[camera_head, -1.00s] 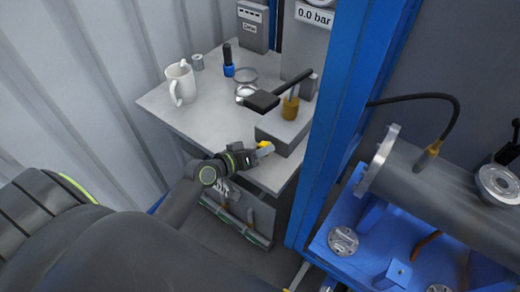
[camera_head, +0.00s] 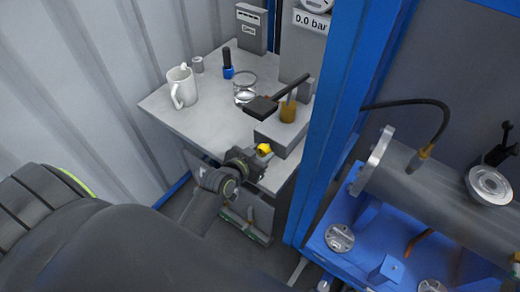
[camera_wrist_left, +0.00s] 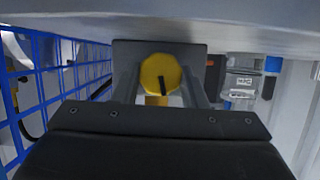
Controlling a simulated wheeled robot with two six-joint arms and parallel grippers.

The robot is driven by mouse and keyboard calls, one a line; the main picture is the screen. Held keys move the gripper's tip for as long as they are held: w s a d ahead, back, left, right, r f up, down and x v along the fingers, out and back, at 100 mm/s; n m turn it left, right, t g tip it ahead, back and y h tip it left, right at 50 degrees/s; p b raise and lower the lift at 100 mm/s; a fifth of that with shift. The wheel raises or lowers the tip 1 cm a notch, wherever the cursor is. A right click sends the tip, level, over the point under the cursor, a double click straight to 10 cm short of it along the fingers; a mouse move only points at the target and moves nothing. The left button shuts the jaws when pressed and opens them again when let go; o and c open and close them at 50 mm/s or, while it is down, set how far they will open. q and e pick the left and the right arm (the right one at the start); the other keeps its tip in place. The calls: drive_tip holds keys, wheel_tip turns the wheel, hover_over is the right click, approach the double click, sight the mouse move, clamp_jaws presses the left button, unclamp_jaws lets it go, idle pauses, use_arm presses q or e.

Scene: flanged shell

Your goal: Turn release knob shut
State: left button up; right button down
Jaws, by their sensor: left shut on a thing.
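The yellow release knob (camera_head: 264,149) sits low on the front of the grey pump block (camera_head: 283,133) at the table's right front. In the left wrist view the knob (camera_wrist_left: 161,74) is round, with a dark line on its face, and stands between my two fingers. My left gripper (camera_head: 258,155) is shut on the knob. The fingers partly hide the knob's sides. The pump's black-headed lever (camera_head: 262,106) slants above the block beside a brass-coloured cylinder (camera_head: 288,109). My right gripper is not in view.
A white mug (camera_head: 181,88), a blue-and-black bottle (camera_head: 228,64) and a round glass-like dish (camera_head: 244,95) stand on the grey table (camera_head: 190,125). A blue post (camera_head: 335,110) rises close to the right of the pump. A gauge box reads 0.0 bar.

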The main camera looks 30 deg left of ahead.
use_arm(q)
drive_tip(key=shift+d+m+y+p, duration=0.1)
drive_tip(key=shift+m+y+p, duration=0.25)
drive_tip(key=shift+m+y, duration=0.35)
drive_tip(key=shift+m, duration=0.3)
drive_tip(key=o, duration=0.7)
drive_tip(key=shift+s, duration=0.1)
drive_tip(key=b+v, duration=0.2)
drive_tip(key=v, duration=1.5)
drive_tip(key=shift+s, duration=0.2)
drive_tip(key=shift+f, duration=0.2)
